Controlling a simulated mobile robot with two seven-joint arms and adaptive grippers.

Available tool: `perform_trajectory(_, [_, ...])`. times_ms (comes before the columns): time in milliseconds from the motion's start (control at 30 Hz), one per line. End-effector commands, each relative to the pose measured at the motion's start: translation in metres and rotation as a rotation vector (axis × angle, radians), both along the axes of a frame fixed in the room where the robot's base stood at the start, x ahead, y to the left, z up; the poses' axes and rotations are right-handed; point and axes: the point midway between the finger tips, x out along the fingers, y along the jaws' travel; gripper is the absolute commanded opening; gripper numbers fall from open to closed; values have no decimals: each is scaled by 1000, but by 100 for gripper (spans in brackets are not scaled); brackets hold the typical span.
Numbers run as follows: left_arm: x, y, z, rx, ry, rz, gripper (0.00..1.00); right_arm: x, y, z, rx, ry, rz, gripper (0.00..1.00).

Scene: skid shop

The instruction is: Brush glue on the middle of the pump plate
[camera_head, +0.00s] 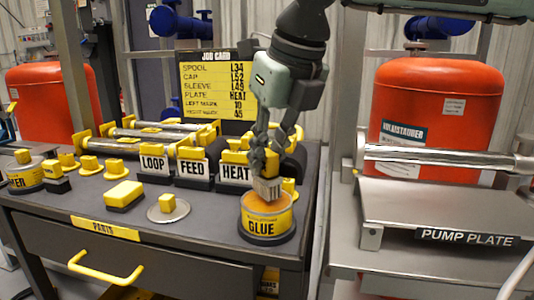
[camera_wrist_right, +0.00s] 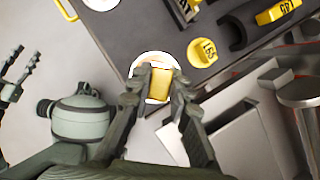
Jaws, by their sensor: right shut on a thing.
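My right gripper (camera_head: 271,150) is shut on a brush (camera_head: 267,188), bristles down. The bristles are at the mouth of the yellow glue tin (camera_head: 266,226), over its orange top; how deep they reach I cannot tell. In the right wrist view the brush's yellow handle (camera_wrist_right: 158,88) lies between the fingers (camera_wrist_right: 161,82), over the pale round tin top. The pump plate (camera_head: 440,205) is a flat grey metal slab at the right, with its name label on the front edge, apart from the brush. My left gripper (camera_wrist_right: 19,72) shows at the left edge of the right wrist view, fingers apart and empty.
The dark workbench (camera_head: 190,235) holds LOOP, FEED and HEAT blocks (camera_head: 193,168), a disc with a yellow knob (camera_head: 168,208) and a yellow-topped block (camera_head: 124,194). A job card (camera_head: 217,88) stands behind. A shiny horizontal bar (camera_head: 440,158) and red tank (camera_head: 437,110) are behind the plate.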

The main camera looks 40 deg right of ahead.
Motion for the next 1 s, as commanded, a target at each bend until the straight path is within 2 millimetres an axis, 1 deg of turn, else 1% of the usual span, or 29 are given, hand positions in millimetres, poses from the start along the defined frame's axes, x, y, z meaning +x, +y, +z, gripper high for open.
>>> perform_trajectory(500, [0,0,-1,1,1,1,40,0,0,0,0,0,0,0])
perform_trajectory(1000, [0,0,-7,1,1,1,40,0,0,-6,0,0,0,0])
